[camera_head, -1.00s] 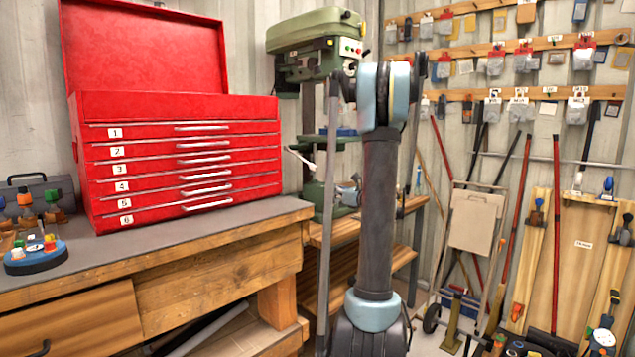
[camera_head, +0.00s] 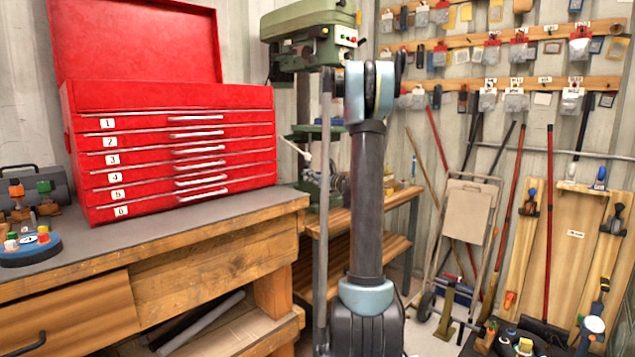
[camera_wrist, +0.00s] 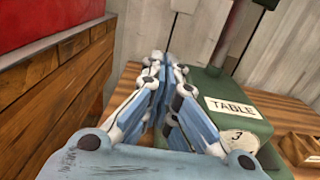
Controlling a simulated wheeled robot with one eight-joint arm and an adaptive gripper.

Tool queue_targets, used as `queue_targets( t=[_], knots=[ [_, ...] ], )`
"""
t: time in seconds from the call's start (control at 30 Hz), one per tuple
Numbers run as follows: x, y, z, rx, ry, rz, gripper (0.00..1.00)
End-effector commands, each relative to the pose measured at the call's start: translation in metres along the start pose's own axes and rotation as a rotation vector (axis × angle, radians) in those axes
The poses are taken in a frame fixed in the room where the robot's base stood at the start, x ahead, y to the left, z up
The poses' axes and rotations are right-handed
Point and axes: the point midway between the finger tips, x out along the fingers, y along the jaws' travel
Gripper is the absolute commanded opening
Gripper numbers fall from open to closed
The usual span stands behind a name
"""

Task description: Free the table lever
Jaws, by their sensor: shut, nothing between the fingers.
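In the wrist view, my gripper (camera_wrist: 160,75) is shut and empty, its blue fingers pressed together. Just right of the fingers is a green housing (camera_wrist: 205,90) with a white label reading TABLE (camera_wrist: 231,108) and a round tag 3 (camera_wrist: 237,137). A dark column (camera_wrist: 236,35) rises behind it. In the head view, the green drill press (camera_head: 312,35) stands left of my upright arm, partly hidden by it. A thin pale lever-like part (camera_head: 295,148) sticks out left of its column; I cannot tell whether it is the table lever. My gripper is not clearly visible there.
A red tool chest (camera_head: 175,150) with numbered drawers stands on the wooden workbench (camera_head: 200,222) at left. A slatted wooden bench (camera_head: 385,222) is behind my arm. A folded hand truck (camera_head: 465,225) and long-handled tools lean at the right wall.

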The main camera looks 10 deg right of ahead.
Motion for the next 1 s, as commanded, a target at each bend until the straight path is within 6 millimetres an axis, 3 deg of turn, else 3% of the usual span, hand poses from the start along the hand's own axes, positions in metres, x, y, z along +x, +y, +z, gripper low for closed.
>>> queue_targets(
  t=[0.4,0.83,1.0],
  knots=[
    [-0.013,0.001,0.035,0.000,0.000,0.000,0.00],
    [-0.014,0.000,0.038,0.000,0.001,0.000,0.00],
    [-0.025,-0.012,0.044,-0.002,0.027,-0.015,0.00]
  ],
)
